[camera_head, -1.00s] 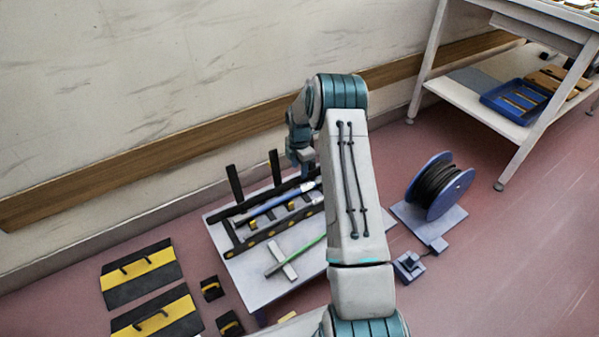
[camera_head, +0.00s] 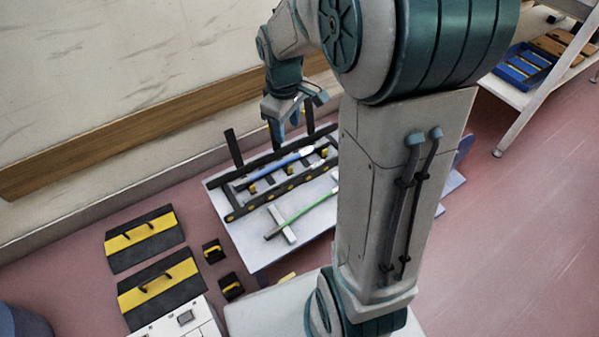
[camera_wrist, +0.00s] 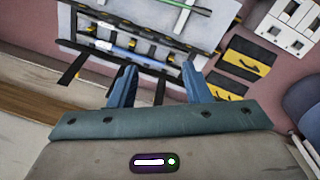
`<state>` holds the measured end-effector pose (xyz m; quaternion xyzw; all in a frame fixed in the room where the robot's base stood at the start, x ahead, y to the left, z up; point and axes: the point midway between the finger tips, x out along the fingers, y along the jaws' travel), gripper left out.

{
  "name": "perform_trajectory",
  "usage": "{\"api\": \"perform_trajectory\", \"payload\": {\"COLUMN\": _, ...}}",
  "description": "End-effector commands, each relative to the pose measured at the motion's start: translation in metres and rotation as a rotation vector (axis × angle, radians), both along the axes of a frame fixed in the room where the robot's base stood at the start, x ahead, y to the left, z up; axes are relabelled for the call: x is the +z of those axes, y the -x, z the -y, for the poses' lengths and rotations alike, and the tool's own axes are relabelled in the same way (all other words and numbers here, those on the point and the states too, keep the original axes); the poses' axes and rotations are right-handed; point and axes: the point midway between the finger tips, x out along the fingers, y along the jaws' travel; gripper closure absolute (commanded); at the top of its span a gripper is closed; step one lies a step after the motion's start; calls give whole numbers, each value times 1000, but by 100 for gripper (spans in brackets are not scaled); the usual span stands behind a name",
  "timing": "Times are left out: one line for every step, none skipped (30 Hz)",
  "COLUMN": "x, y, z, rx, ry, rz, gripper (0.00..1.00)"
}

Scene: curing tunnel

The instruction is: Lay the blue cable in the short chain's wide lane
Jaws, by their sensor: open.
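The blue cable (camera_head: 272,167) lies lengthwise within the dark chain (camera_head: 232,214), among yellow-tipped dividers (camera_head: 292,167). It has a pale end piece at its right end. The cable (camera_wrist: 132,57) also shows in the wrist view, beyond my fingertips. I cannot tell for certain which lane it is in or how deep it sits. My gripper (camera_head: 292,130) is above the back side of the chain. In the wrist view my gripper (camera_wrist: 160,75) has its two blue fingers wide apart, with nothing held between them.
A green cable (camera_head: 317,203) lies across a white bar (camera_head: 285,231) on the pale board (camera_head: 246,248). Two dark posts rise at the chain's back. Black-and-yellow plates (camera_head: 144,239) lie left on the floor. A wall with a wooden rail (camera_head: 130,133) is close behind.

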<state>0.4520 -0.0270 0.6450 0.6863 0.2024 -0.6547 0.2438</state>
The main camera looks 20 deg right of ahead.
Motion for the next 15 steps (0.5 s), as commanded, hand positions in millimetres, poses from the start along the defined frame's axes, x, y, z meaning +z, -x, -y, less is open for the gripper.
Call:
{"api": "perform_trajectory", "payload": {"x": 9, "y": 20, "z": -5, "rx": -65, "ry": -6, "rz": 14, "gripper": 56}}
{"api": "perform_trajectory", "payload": {"x": 12, "y": 31, "z": -8, "rx": -111, "ry": -12, "rz": 18, "gripper": 56}}
{"api": "perform_trajectory", "payload": {"x": 16, "y": 46, "z": -11, "rx": -171, "ry": -19, "rz": 24, "gripper": 56}}
{"api": "perform_trajectory", "payload": {"x": 18, "y": 57, "z": -14, "rx": -215, "ry": -25, "rz": 29, "gripper": 56}}
{"api": "perform_trajectory", "payload": {"x": 20, "y": 68, "z": -16, "rx": -258, "ry": -31, "rz": 33, "gripper": 56}}
{"api": "perform_trajectory", "payload": {"x": 22, "y": 83, "z": -19, "rx": -315, "ry": -39, "rz": 37, "gripper": 56}}
{"api": "perform_trajectory", "payload": {"x": 23, "y": 93, "z": -21, "rx": -356, "ry": -47, "rz": 40, "gripper": 56}}
{"api": "perform_trajectory", "payload": {"x": 23, "y": 102, "z": -23, "rx": -394, "ry": -53, "rz": 42, "gripper": 56}}
{"api": "perform_trajectory", "payload": {"x": 23, "y": 114, "z": -25, "rx": -443, "ry": -62, "rz": 45, "gripper": 56}}
{"api": "perform_trajectory", "payload": {"x": 23, "y": 122, "z": -26, "rx": -474, "ry": -68, "rz": 48, "gripper": 56}}
{"api": "perform_trajectory", "payload": {"x": 23, "y": 129, "z": -27, "rx": -504, "ry": -73, "rz": 49, "gripper": 56}}
{"api": "perform_trajectory", "payload": {"x": 22, "y": 137, "z": -28, "rx": -537, "ry": -79, "rz": 51, "gripper": 56}}
{"api": "perform_trajectory", "payload": {"x": 22, "y": 142, "z": -29, "rx": -559, "ry": -83, "rz": 52, "gripper": 56}}
{"api": "perform_trajectory", "payload": {"x": 21, "y": 146, "z": -30, "rx": -577, "ry": -87, "rz": 53, "gripper": 56}}
{"api": "perform_trajectory", "payload": {"x": 21, "y": 150, "z": -30, "rx": -596, "ry": -91, "rz": 53, "gripper": 56}}
